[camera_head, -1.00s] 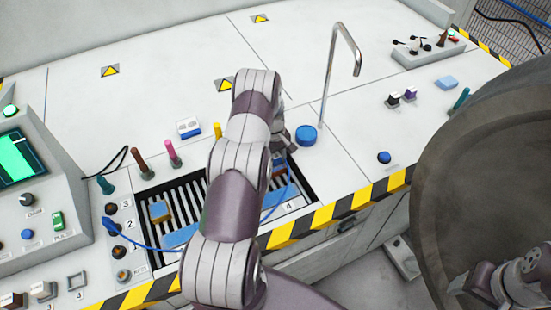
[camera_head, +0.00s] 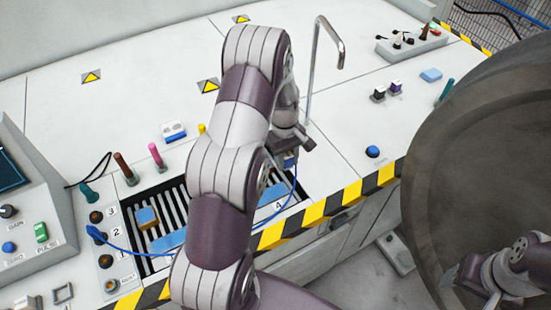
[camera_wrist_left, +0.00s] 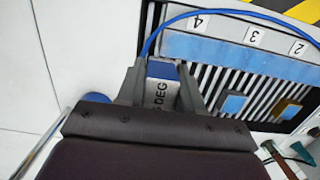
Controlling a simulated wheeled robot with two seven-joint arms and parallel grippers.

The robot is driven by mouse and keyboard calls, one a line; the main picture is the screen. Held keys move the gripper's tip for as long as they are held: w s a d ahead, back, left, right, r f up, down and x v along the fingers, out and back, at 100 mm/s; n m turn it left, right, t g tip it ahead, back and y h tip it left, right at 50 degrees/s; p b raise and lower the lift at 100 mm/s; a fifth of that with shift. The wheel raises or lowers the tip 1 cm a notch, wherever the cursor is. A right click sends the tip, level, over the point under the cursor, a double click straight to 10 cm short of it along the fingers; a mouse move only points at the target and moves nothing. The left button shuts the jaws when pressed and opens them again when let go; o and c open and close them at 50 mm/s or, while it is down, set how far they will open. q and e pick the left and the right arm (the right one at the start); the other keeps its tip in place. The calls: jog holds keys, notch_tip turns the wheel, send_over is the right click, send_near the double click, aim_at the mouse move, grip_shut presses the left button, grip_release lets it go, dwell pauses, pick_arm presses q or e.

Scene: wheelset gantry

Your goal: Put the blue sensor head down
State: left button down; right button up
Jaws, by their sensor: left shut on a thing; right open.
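My left gripper (camera_wrist_left: 160,88) is shut on the blue sensor head (camera_wrist_left: 163,70), a small blue and white block marked "DEG". In the head view my left gripper (camera_head: 292,145) is beyond my arm, and the arm hides most of the sensor head. A blue cable (camera_head: 125,250) runs from the left-hand panel to the head. My right gripper (camera_head: 447,283) is at the lower right, partly seen, open and away from the bench.
The tray also holds a blue and tan block (camera_head: 147,217) and a blue strip numbered 2, 3 and 4 (camera_wrist_left: 215,52). Pink (camera_head: 157,156) and brown (camera_head: 125,168) handles stand behind it. A bent metal pipe (camera_head: 312,70) rises behind the gripper. The white bench top is mostly clear.

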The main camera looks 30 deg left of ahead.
pick_arm(q)
jog(key=s+d+r+m+p, duration=0.1)
jog(key=s+d+r+p, duration=0.1)
jog(key=d+r+p, duration=0.4)
jog(key=n+b, duration=0.1)
jog(key=b, duration=0.3)
send_over(273, 195)
notch_tip(273, 195, down, 11)
jog(key=shift+w+r, duration=0.1)
jog(key=shift+r, duration=0.05)
jog(key=shift+a, duration=0.25)
notch_tip(273, 195, down, 4)
jog(key=b, duration=0.4)
jog(key=shift+f, duration=0.2)
jog(key=shift+r, duration=0.3)
jog(key=shift+f, duration=0.2)
jog(key=c, duration=0.7)
grip_release()
